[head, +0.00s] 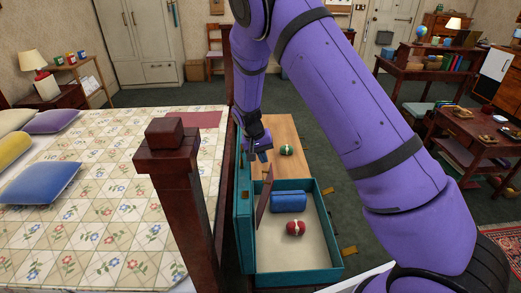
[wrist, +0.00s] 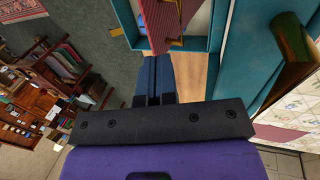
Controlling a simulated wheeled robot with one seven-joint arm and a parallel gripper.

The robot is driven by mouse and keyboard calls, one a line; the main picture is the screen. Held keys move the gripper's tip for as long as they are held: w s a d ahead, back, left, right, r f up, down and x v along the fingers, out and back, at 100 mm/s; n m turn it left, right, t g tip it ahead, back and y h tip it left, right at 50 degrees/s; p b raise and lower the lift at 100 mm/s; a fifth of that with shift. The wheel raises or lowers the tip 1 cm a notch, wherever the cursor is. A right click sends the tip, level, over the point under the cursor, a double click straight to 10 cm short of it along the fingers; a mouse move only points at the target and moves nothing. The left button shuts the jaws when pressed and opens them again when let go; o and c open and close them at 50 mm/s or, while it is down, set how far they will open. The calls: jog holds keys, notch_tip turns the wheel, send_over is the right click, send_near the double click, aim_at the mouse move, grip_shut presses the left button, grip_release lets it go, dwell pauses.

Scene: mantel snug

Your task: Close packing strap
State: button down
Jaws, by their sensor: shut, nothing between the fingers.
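An open teal suitcase (head: 335,255) lies on a wooden bench. Its lid (head: 244,215) stands upright on the left, beside the bed. The packing strap appears to be the dark red panel (head: 264,194) standing tilted inside the case, near the lid side. In the wrist view this panel (wrist: 165,22) is ribbed red with yellow edging, just beyond my fingertips. My gripper (head: 263,156) is shut and empty, pointing down near the far end of the case. Its fingers also show in the wrist view (wrist: 153,75). I cannot tell whether it touches the panel.
A blue roll (head: 288,201) and a red banded bundle (head: 296,229) lie in the case. A green banded bundle (head: 287,150) lies on the bench (head: 288,128) beyond. A bedpost (head: 182,205) and the bed (head: 90,225) stand left. Floor is open behind the bench.

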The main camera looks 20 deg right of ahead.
aim_at(271, 174)
jog(key=shift+x, duration=2.15)
jog(key=shift+d, duration=0.2)
